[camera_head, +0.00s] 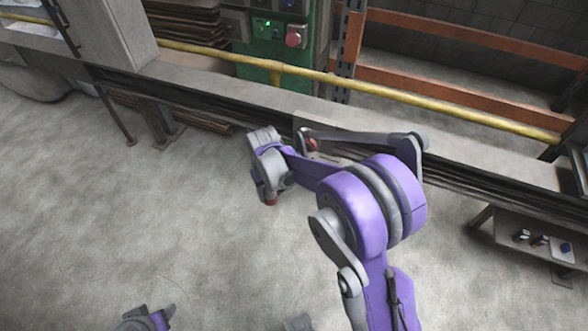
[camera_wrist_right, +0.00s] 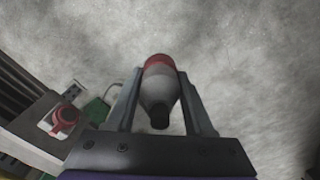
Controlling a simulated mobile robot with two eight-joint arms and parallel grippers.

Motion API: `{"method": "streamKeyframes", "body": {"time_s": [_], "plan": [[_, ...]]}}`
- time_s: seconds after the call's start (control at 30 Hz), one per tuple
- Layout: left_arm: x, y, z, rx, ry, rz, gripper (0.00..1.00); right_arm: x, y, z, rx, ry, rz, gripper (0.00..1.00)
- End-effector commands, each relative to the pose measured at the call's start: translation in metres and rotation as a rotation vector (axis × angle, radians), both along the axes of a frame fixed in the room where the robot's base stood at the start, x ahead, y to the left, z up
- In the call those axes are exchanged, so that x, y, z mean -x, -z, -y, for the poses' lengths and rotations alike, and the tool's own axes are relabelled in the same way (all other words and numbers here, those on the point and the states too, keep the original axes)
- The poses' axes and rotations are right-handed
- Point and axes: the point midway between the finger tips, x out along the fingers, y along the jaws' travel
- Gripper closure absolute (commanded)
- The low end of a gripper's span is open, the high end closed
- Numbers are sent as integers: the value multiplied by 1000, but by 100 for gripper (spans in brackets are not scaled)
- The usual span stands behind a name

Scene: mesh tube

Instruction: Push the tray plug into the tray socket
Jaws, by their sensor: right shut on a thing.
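My right gripper (camera_head: 270,190) hangs over the floor in front of the long grey tray beam. In the right wrist view its two fingers (camera_wrist_right: 158,105) are shut on the tray plug (camera_wrist_right: 160,88), which has a red band, a grey body and a dark tip. In the head view only a red bit of the plug (camera_head: 270,202) shows below the gripper. The plug is apart from the beam. I cannot make out the tray socket for certain. A grey and purple part of my left arm (camera_head: 145,318) shows at the bottom edge; its jaws cannot be made out.
The grey beam (camera_head: 215,95) with a yellow pipe (camera_head: 400,94) above crosses the view. A shelf (camera_head: 508,238) with small parts stands at right. The left floor is clear.

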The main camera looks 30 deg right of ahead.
Motion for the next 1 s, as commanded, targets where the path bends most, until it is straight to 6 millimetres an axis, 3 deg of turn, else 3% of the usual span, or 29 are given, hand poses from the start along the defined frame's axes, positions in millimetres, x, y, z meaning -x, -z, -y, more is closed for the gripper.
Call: {"method": "streamKeyframes", "body": {"time_s": [0.17,0.27,0.37,0.5,0.7,0.83,1.0], "plan": [[1,6,0,0,0,-2,45,-3,10,9,21,-9,-9,96],[3,18,0,0,0,-6,45,-10,32,31,81,-37,-33,96],[5,37,0,0,0,-12,45,-22,62,68,204,-105,-75,96],[7,70,0,0,0,-22,45,-46,97,121,504,-293,-131,96],[6,107,0,0,0,-35,45,-77,119,165,965,-564,-92,96],[5,134,0,0,0,-45,45,-97,130,178,1245,-707,6,96],[2,162,0,0,0,-54,45,-120,140,176,1489,-814,152,96]]}}
